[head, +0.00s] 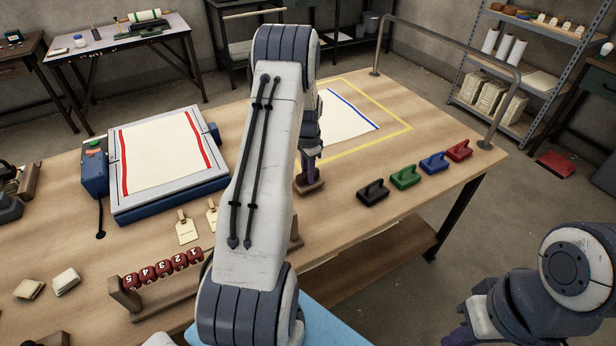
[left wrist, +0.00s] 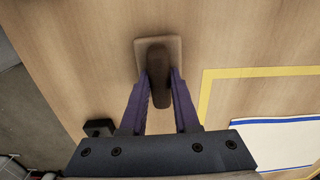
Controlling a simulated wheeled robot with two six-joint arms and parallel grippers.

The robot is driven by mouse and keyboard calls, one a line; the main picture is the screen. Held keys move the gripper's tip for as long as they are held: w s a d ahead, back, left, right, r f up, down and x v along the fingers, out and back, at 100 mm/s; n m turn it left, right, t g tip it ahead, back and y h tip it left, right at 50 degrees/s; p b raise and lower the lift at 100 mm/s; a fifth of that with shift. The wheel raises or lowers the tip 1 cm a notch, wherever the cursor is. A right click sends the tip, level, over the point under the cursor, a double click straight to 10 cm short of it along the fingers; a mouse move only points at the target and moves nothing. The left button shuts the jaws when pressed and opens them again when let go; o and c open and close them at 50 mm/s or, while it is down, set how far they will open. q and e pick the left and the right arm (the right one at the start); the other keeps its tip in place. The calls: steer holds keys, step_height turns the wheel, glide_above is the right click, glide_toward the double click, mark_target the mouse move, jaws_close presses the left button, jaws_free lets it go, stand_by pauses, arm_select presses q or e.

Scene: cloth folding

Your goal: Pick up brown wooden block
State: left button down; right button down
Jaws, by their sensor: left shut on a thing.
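The brown wooden block (head: 311,186) has a flat base and an upright grip, and stands on the table just below my left gripper (head: 309,164) in the head view. In the left wrist view, the block's dark grip (left wrist: 158,62) is between the two purple fingers of my left gripper (left wrist: 158,82), which is shut on it. The lighter square base (left wrist: 173,46) shows beyond the fingertips. My left arm hides part of the table in the head view. My right gripper (head: 458,337) is cut off at the bottom right edge, and its jaws cannot be made out.
Black (head: 373,193), green (head: 405,176), blue (head: 434,162) and red (head: 459,150) handled blocks stand in a row to the right. A blue-edged white cloth (head: 345,115) lies inside a yellow outline behind. A metal rail (head: 488,130) edges the table. A red number rack (head: 165,268) stands front left.

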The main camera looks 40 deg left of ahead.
arm_select(q)
step_height(320, 180, up, 3)
steer(key=shift+w+f+b, duration=0.1)
steer(key=shift+f+b, duration=0.05)
steer(key=shift+b, duration=0.2)
steer(key=s+d+r+b, duration=0.1)
steer(key=s+d+r, duration=0.1)
steer(key=d, duration=0.3)
steer(key=s+d+r+b, duration=0.1)
steer(key=s+d+r, duration=0.1)
steer(key=d+r, duration=0.3)
steer(key=shift+s+d+r, duration=0.2)
steer(key=shift+s+d, duration=0.15)
steer(key=shift+s, duration=0.05)
steer(key=c, duration=1.6)
jaws_free()
